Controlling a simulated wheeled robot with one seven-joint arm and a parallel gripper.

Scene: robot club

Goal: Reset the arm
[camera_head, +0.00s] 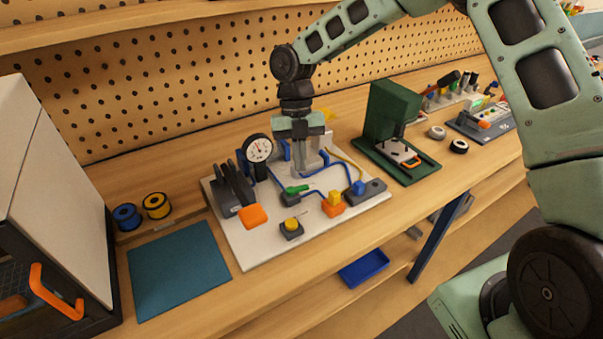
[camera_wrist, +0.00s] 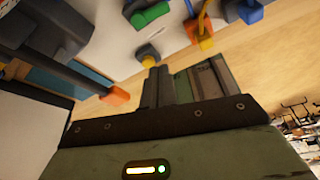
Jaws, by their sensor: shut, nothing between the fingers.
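My gripper (camera_head: 301,170) is at the end of my green arm, pointing down over the white board (camera_head: 259,249) on the workbench. Its fingers are shut together and hold nothing. In the wrist view the shut fingers (camera_wrist: 158,88) show above the green gripper body. Just around it in the head view are a round dial gauge (camera_head: 258,149), blue tubes, and a yellow button block (camera_head: 291,228). I cannot tell whether the fingertips touch anything on the board.
A dark lever with an orange end (camera_head: 253,216) stands on the board's left. A green press (camera_head: 391,125) stands to the right. A blue mat (camera_head: 178,268), two spools and a white box with an orange handle (camera_head: 55,291) are at left. A pegboard rises behind.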

